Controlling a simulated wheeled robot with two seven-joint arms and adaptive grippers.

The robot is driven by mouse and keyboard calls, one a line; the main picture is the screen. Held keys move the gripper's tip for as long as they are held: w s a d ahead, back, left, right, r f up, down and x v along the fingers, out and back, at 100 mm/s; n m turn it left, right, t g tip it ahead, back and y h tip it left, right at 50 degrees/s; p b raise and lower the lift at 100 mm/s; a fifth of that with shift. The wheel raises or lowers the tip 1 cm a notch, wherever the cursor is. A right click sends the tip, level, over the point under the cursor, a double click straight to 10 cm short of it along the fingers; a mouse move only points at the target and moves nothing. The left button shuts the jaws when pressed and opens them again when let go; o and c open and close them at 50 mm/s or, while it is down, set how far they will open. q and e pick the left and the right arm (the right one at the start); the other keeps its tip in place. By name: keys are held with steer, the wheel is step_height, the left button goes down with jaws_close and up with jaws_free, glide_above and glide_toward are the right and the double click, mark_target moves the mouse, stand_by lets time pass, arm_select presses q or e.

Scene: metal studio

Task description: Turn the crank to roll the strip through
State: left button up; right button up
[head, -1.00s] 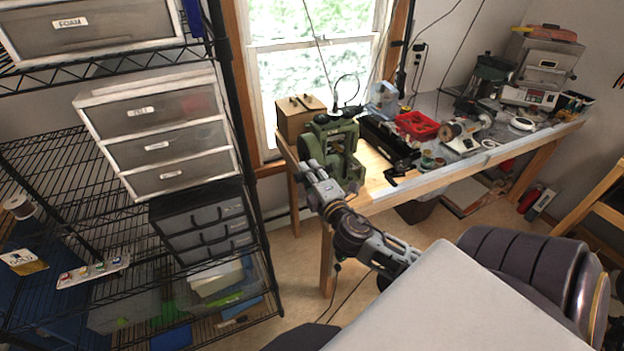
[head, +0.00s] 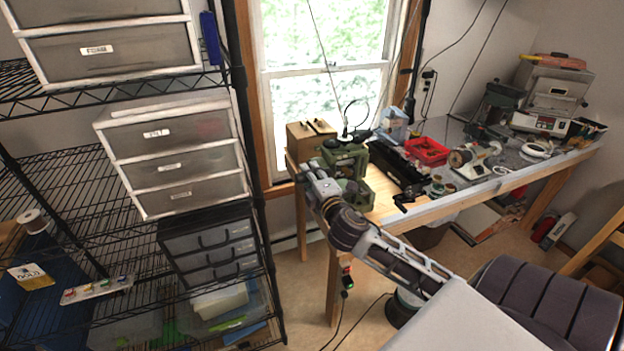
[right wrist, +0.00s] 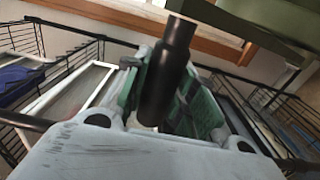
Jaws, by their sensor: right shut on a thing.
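The green rolling mill (head: 345,158) stands on the near left end of the wooden workbench. My right gripper (head: 309,172) is at the mill's left side, and my arm hides part of the mill. In the right wrist view, a black cylindrical crank handle (right wrist: 168,72) stands tilted between the gripper's fingers. The gripper is shut on it. The rest of the crank is hidden, and I cannot make out the strip or the rollers. My left gripper is not in view.
The workbench (head: 415,212) also holds a wooden box (head: 303,140), a red tray (head: 428,151) and several tools. A wire shelf with drawer units (head: 178,160) stands close on the left. Open floor lies between shelf and bench.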

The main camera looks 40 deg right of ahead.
steer(key=shift+w+r, duration=0.1)
steer(key=shift+r, duration=0.4)
steer(key=r+x, duration=0.2)
steer(key=x, duration=0.6)
steer(key=shift+w, duration=0.4)
steer(key=f+x, duration=0.1)
steer(key=x, duration=0.7)
stand_by(0.4)
steer(key=shift+w+f, duration=0.1)
steer(key=shift+w, duration=0.15)
